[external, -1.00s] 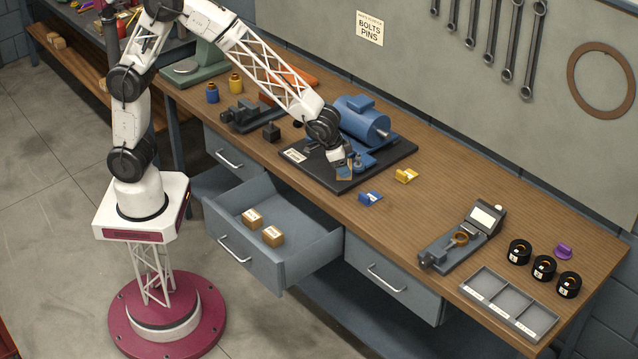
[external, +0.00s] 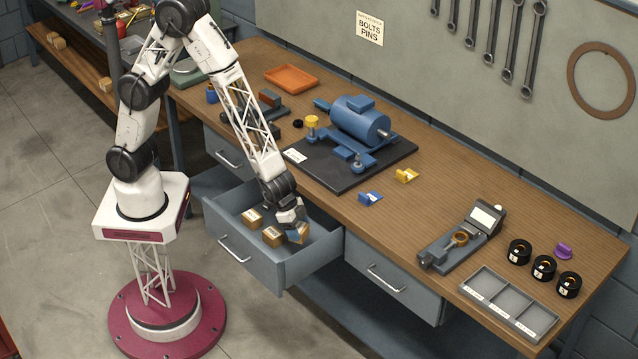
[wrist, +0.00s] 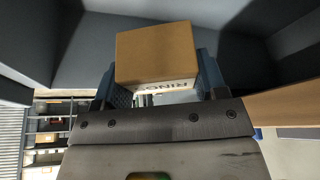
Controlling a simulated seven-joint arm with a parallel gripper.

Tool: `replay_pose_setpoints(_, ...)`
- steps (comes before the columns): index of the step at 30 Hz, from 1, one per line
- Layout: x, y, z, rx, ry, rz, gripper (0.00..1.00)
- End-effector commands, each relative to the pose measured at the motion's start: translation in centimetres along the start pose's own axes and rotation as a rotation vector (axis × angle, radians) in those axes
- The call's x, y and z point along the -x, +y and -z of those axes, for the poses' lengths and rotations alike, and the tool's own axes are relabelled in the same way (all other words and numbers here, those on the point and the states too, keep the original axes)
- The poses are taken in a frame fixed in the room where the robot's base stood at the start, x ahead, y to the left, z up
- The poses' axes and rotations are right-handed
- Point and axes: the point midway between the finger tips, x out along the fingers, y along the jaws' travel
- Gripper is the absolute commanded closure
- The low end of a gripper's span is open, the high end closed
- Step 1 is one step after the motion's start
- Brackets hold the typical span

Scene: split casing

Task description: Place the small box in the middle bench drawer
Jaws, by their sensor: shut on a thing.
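The small box is a tan cardboard box (external: 298,234) with a printed label, partly covered by my fingers in the external view. In the wrist view the box (wrist: 156,54) sits between my two blue-grey finger pads. My gripper (external: 297,229) is shut on it, pointing down at the right part of the open middle bench drawer (external: 240,205). Grey drawer walls surround the box in the wrist view. I cannot tell whether it touches the drawer floor. Two similar boxes (external: 252,217) (external: 273,236) lie in the drawer, to the left of the held one.
The wooden bench top (external: 440,195) lies above and behind the drawer. A blue motor (external: 360,119) stands on a dark plate (external: 340,178) there. A blue clip (external: 369,198) lies near the front edge. A shut drawer (external: 392,277) is on the right.

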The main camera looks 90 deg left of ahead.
Motion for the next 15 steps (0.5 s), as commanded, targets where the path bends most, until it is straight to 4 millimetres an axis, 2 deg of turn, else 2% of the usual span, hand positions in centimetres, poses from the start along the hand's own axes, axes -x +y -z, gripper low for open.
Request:
replay_pose_setpoints(6, -1.2, 1.0, -1.6, -0.051, -0.001, -0.028, 0.7)
replay_pose_setpoints(15, -1.3, 1.1, -1.8, -0.056, 0.0, -0.031, 0.7)
